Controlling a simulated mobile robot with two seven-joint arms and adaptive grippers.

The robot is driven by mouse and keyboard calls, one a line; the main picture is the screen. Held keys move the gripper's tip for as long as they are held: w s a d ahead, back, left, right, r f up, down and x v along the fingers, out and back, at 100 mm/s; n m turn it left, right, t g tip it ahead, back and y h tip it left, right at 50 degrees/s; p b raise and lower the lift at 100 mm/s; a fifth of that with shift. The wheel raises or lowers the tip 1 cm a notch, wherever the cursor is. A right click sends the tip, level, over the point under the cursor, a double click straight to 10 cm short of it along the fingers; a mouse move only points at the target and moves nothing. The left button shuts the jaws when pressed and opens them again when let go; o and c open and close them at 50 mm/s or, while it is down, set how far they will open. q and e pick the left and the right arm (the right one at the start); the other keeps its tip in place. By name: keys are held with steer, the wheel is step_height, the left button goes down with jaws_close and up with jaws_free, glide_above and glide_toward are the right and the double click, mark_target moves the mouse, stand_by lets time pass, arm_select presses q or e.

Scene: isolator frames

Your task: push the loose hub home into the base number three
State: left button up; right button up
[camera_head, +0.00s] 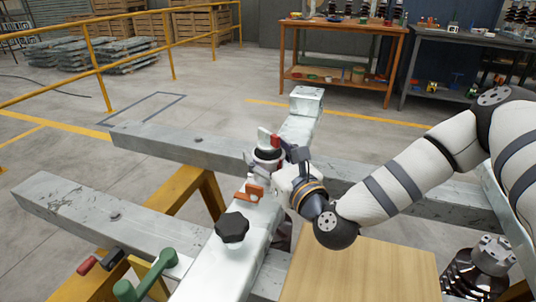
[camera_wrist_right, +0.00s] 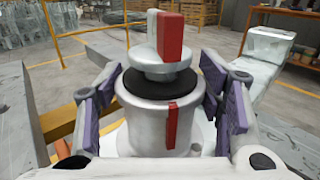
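The loose hub is a pale disc with an upright white and red grip (camera_wrist_right: 165,40); in the head view its grip shows (camera_head: 265,138) above the pale beam. It sits over a black ring on a pale round base (camera_wrist_right: 145,120) with a red stripe. The grip's red side is roughly above that stripe. No number is readable on the base. My right gripper (camera_head: 282,160) is around the base, with purple-padded fingers either side of it in the wrist view (camera_wrist_right: 162,95). The fingers look spread; contact is unclear. My left gripper is not in view.
The pale beam (camera_head: 305,105) carries an orange clamp-like part (camera_head: 250,191) and a black knob (camera_head: 232,228) near the base. Grey beams (camera_head: 110,216) cross beside it. A green handle (camera_head: 145,275) and red handle (camera_head: 87,265) are lower left. A wooden board (camera_head: 360,275) lies lower right.

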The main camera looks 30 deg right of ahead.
steer(key=shift+o, duration=1.1)
steer(key=shift+s+f, duration=0.1)
steer(key=shift+f, duration=0.15)
steer(key=s, duration=0.7)
steer(key=shift+s+r, duration=0.15)
steer(key=shift+s, duration=0.05)
steer(key=shift+a, duration=0.1)
